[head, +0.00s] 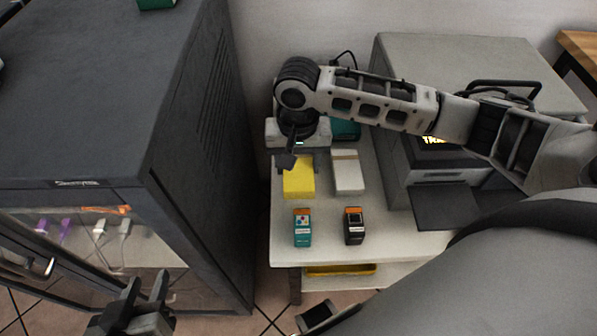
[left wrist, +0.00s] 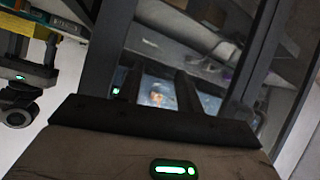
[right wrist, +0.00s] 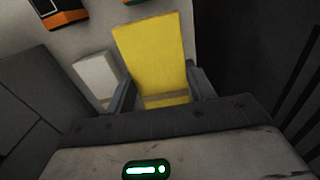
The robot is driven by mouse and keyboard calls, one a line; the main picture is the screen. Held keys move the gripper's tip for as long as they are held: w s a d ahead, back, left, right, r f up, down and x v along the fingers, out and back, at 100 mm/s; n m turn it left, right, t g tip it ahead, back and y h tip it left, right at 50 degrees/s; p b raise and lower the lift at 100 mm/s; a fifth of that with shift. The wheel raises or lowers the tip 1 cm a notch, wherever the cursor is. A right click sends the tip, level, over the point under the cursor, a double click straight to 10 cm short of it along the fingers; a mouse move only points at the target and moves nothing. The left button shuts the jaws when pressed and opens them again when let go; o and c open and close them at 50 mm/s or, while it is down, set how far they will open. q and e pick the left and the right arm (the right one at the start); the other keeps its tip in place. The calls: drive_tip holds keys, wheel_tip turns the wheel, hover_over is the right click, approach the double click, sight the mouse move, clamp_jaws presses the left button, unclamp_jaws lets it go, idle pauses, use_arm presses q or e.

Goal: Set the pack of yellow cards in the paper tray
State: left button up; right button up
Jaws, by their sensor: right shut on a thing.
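The pack of yellow cards (head: 299,182) is at the back left of the white table. It fills the middle of the right wrist view (right wrist: 152,52). My right gripper (right wrist: 160,95) is shut on its near end, one finger at each side. In the head view, my right wrist partly covers that end. I cannot tell whether the pack is clear of the tabletop. A dark flat tray (head: 447,206) juts from the front of the grey printer (head: 480,60), to the right of the pack. My left gripper (head: 146,290) is open and empty, low in front of the dark cabinet.
A white pack (head: 347,173) lies close right of the yellow one. A teal box (head: 302,228) and a black-and-orange box (head: 353,226) stand nearer the table's front edge. A dark glass-fronted cabinet (head: 200,210) stands left. A yellow tray (head: 341,270) is on the lower shelf.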

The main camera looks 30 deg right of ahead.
sight(298, 171)
drive_tip(key=shift+w+d+f, duration=0.2)
drive_tip(key=shift+w+f, duration=0.2)
drive_tip(key=shift+f, duration=0.15)
drive_tip(key=shift+w+d+f, duration=0.15)
drive_tip(key=shift+w+f, duration=0.25)
drive_tip(key=shift+f, duration=0.1)
wheel_tip(298, 171, down, 4)
drive_tip(key=shift+w+d+r+b, duration=0.1)
drive_tip(key=shift+r+b, duration=0.15)
drive_tip(key=shift+b, duration=0.5)
drive_tip(key=o, duration=1)
drive_tip(key=shift+o, duration=0.2)
